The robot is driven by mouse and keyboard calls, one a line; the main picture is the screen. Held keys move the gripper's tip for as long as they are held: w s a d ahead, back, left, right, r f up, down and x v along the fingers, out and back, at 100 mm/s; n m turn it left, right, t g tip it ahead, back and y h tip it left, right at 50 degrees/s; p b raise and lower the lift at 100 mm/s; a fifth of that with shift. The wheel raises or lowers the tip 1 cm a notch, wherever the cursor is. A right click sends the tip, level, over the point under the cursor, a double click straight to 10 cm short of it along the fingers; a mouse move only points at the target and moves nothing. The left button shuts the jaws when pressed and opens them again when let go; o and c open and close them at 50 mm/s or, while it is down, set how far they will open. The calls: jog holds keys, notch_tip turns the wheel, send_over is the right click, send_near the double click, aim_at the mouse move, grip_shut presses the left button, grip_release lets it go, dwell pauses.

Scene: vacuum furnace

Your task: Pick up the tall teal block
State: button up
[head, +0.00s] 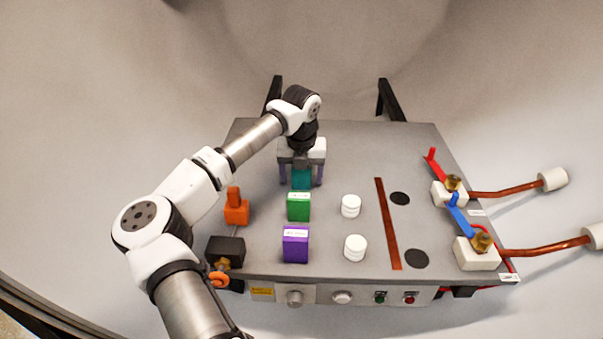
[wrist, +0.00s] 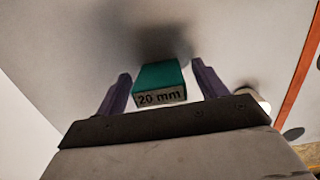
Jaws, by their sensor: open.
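The teal block (head: 301,179) stands on the grey table top (head: 335,145) at the back of a row of blocks. In the wrist view the teal block (wrist: 161,80) shows a "20 mm" label on its near face. My gripper (head: 301,181) is over it, with one purple finger on each side. In the wrist view my gripper (wrist: 160,90) is open, with a visible gap between each finger and the block. The gripper body hides the block's upper part in the head view.
A green block (head: 299,207) and a purple block (head: 295,244) stand in front. White round pieces (head: 350,206) are to the right, beside a brown strip (head: 388,224). An orange piece (head: 236,208) stands left. Red (head: 434,162) and blue (head: 460,215) valve handles are at the right edge.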

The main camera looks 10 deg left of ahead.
jog(key=shift+f, duration=0.15)
jog(key=c, duration=1.2)
jog(key=shift+o, duration=0.2)
notch_tip(320, 180, up, 20)
jog(key=b, duration=0.2)
jog(key=shift+b, duration=0.4)
